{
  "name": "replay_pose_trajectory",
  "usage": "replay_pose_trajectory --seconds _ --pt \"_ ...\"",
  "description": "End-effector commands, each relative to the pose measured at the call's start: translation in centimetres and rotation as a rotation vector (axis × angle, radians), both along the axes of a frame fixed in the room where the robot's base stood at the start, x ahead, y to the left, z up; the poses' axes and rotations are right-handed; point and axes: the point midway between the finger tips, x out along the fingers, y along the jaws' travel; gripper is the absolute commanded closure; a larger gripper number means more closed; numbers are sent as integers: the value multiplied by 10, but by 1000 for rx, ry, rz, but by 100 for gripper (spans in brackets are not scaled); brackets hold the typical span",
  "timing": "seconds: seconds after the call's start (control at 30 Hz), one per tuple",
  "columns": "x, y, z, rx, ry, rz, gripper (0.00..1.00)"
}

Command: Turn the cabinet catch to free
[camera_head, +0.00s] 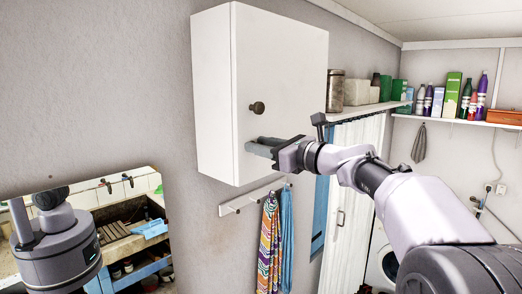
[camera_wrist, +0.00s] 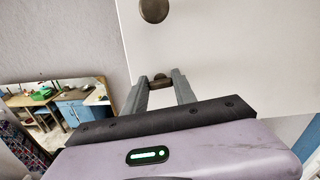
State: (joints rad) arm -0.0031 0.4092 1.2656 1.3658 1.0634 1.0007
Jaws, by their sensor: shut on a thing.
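The white wall cabinet (camera_head: 225,95) hangs at the upper middle of the head view, its door (camera_head: 285,75) closed. A round brown knob (camera_head: 257,108) sits on the door; the knob also shows at the top of the wrist view (camera_wrist: 154,10). My gripper (camera_head: 256,149) reaches the door's lower left part, below the knob. In the wrist view my gripper (camera_wrist: 159,78) has its two fingers on either side of the small brown catch (camera_wrist: 160,81), shut on it. The catch is hidden behind the fingers in the head view, and its exact angle is unclear.
A rail (camera_head: 250,197) with hanging towels (camera_head: 270,240) is on the wall below the cabinet. Shelves with bottles and boxes (camera_head: 452,95) are at the right. A mirror (camera_head: 125,215) is at the lower left. The wall left of the cabinet is clear.

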Motion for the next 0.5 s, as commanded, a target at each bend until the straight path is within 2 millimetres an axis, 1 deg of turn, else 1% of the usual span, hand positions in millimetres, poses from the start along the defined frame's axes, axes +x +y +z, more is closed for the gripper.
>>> replay_pose_trajectory --seconds 0.03,0.1,0.5 --pt "0 0 -3 -21 -28 0 100" --pt "0 0 -4 -60 -76 0 100" --pt "-2 1 -5 -293 -377 0 100"
